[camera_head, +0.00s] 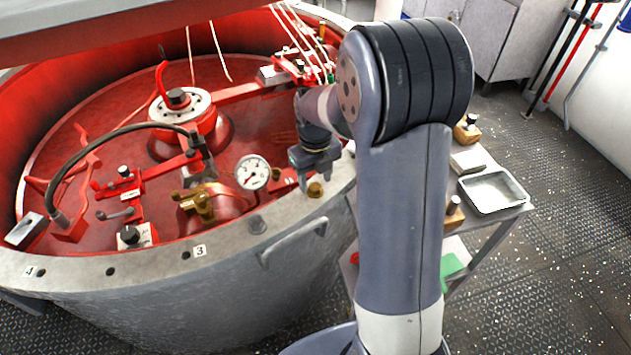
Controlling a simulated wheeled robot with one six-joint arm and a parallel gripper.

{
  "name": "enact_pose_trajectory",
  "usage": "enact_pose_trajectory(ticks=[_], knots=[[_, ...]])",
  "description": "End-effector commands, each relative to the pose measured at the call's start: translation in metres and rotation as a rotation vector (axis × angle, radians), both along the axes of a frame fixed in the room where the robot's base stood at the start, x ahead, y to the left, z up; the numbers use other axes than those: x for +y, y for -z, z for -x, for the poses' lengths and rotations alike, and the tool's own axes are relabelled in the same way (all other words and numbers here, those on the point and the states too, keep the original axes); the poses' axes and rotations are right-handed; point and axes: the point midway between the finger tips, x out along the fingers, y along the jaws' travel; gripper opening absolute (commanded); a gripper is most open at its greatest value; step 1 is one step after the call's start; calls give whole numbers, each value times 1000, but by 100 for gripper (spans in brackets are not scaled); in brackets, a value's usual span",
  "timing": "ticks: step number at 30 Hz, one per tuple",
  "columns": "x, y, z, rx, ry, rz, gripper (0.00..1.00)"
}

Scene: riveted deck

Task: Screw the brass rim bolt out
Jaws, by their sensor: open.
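The brass rim bolt (315,190) sits on the grey rim (277,214) of the large round vessel, at the near right side. Its rounded head shows just below my gripper (315,177). My gripper points down over the bolt and is open. The fingertips are small in this view, and I cannot tell whether they touch the bolt or stand around its head. The lower part of the bolt is hidden in the rim.
A pressure gauge (252,172) and a brass fitting (198,203) stand inside the red vessel, left of my gripper. A metal tray (492,191) lies on a cart at right. Thin cords hang behind my arm.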

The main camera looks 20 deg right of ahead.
Motion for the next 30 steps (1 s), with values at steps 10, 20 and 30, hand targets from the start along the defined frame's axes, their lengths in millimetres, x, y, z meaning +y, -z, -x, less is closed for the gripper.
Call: enact_pose_trajectory(ticks=[10, 20, 30], knots=[[0, 20, 0, -1, -1, 0, 50], [0, 19, 0, 0, -1, 0, 36], [0, 19, 0, 0, -1, 0, 8]])
